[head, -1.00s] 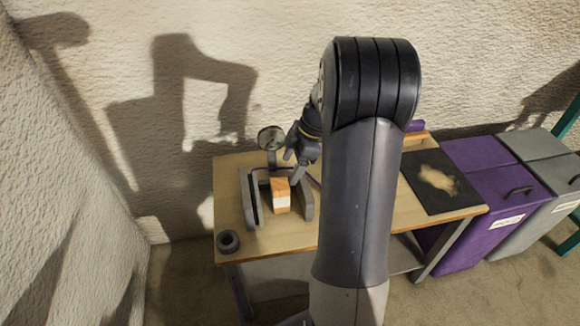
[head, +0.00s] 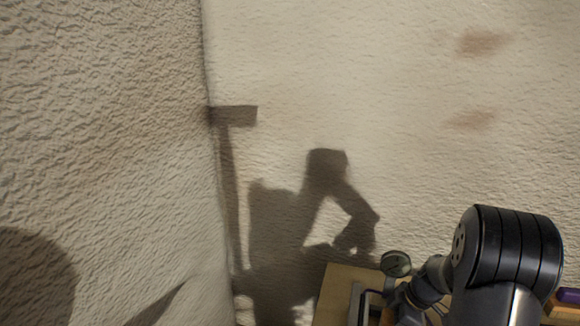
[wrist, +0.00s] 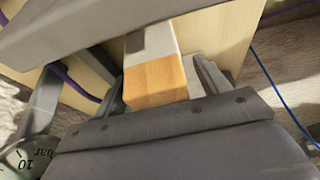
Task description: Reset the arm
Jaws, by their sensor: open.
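My gripper (head: 402,303) is at the bottom of the head view, close to the bench, and the frame edge cuts off its lower part. In the wrist view its two fingers (wrist: 162,84) stand apart, so it is open. A block (wrist: 155,80), part wood-orange and part white, shows between the fingers in that view. I cannot tell whether they touch it. The block is out of the head view. A grey bar (wrist: 160,25) of the fixture crosses the top of the wrist view.
A round gauge (head: 396,263) stands beside my gripper; its dial (wrist: 25,160) shows at the wrist view's lower left. A purple hose (wrist: 75,82) and a blue cable (wrist: 275,90) run nearby. The bench top (head: 345,285) is mostly cut off. A wall rises behind it.

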